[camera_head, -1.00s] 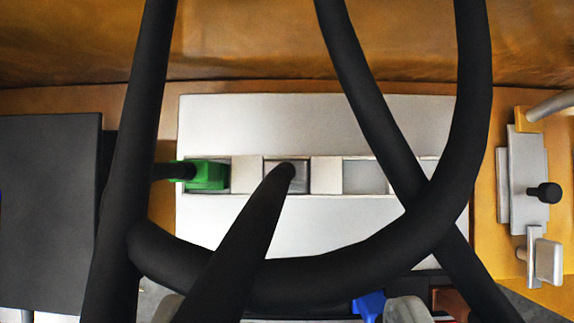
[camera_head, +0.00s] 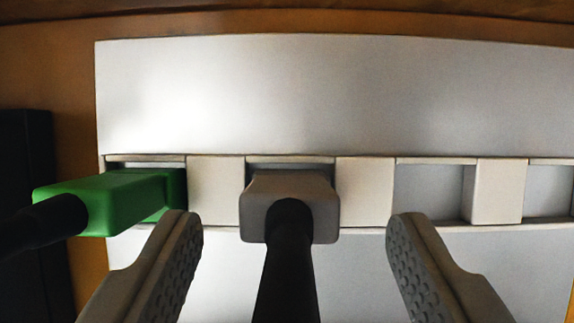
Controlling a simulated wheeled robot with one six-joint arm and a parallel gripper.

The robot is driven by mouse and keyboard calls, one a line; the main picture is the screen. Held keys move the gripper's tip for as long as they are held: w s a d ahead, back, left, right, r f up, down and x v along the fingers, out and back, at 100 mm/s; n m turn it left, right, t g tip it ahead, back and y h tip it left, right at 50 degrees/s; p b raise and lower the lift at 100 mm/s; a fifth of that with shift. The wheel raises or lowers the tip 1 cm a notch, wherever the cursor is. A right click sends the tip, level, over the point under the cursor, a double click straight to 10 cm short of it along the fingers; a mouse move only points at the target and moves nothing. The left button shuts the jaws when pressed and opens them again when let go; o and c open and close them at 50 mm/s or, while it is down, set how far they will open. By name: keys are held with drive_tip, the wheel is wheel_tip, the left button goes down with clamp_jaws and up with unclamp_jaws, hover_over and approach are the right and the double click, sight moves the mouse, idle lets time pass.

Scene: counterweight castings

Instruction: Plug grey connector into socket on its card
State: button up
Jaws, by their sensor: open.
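The grey connector (camera_head: 289,205) sits at the second socket from the left of the pale card (camera_head: 300,95). Its black cable (camera_head: 287,275) runs down toward the bottom of the view. A dark gap of the socket (camera_head: 290,162) shows above the connector; how deep it sits I cannot tell. My gripper (camera_head: 296,225) is open, with one finger on each side of the connector and clear space between each finger and it. The left fingertip is close to the green connector (camera_head: 125,198), which sits at the leftmost socket with its black cable going left.
Two empty sockets show to the right, one just right of the middle (camera_head: 430,190) and one at the right edge (camera_head: 549,188). Pale blocks separate the sockets. A dark panel (camera_head: 28,210) stands at the left edge. An orange-brown surface (camera_head: 75,75) lies behind the card.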

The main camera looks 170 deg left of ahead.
sight(289, 243)
drive_tip(key=x, duration=0.3)
drive_tip(key=shift+w+a+f, duration=0.1)
drive_tip(key=shift+w+f, duration=0.05)
drive_tip(key=shift+f, duration=0.2)
drive_tip(key=c, duration=1.1)
